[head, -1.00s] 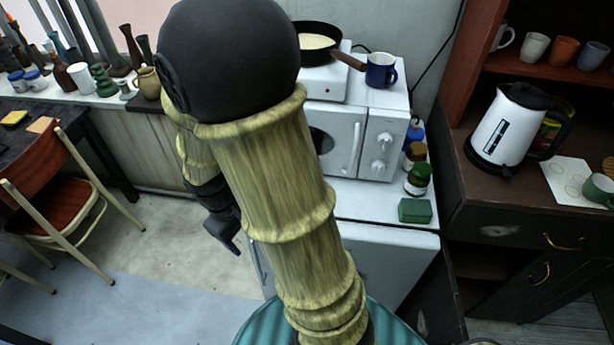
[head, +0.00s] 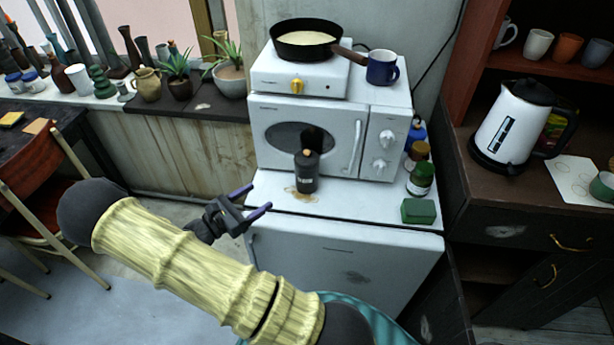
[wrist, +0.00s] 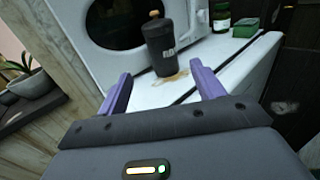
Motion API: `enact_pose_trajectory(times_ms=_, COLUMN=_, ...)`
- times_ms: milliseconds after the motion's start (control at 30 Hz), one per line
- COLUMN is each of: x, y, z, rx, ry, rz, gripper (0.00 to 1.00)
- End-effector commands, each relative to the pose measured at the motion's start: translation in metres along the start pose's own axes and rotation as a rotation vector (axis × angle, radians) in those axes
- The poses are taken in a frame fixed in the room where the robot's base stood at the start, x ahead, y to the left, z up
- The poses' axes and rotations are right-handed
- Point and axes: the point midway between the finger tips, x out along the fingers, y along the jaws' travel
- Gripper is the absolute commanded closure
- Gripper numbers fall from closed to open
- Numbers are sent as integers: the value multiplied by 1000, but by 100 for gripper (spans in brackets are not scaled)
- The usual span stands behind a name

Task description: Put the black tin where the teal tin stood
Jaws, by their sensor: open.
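The black tin (head: 306,172) stands upright on the white cabinet top (head: 345,205), in front of the microwave; it has a pale label and a light brown knob. A brownish stain (head: 300,193) lies at its foot. In the wrist view the black tin (wrist: 168,45) stands beyond my fingers, roughly between them. My gripper (head: 254,198) is open and empty, with purple fingertips, left of the tin and apart from it, near the cabinet's front left edge. I can make out no teal tin.
The microwave (head: 280,115) stands close behind the tin. A green-labelled bottle (head: 420,180) and a green block (head: 418,211) stand at the right end of the top. A kettle (head: 512,125) is on the brown counter at right. The surface between tin and block is clear.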

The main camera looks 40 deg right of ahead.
Motion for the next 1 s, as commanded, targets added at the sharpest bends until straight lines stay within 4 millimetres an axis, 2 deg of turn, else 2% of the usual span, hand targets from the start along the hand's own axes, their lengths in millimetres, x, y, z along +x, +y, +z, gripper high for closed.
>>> enact_pose_trajectory(times_ms=367, x=5, y=0, z=1, rx=-2, ry=-2, rz=0, gripper=33)
enact_pose_trajectory(times_ms=467, x=16, y=0, z=2, rx=-3, ry=-3, rz=-3, gripper=33)
enact_pose_trajectory(times_ms=1000, x=110, y=-1, z=2, rx=-2, ry=0, rz=-3, gripper=33)
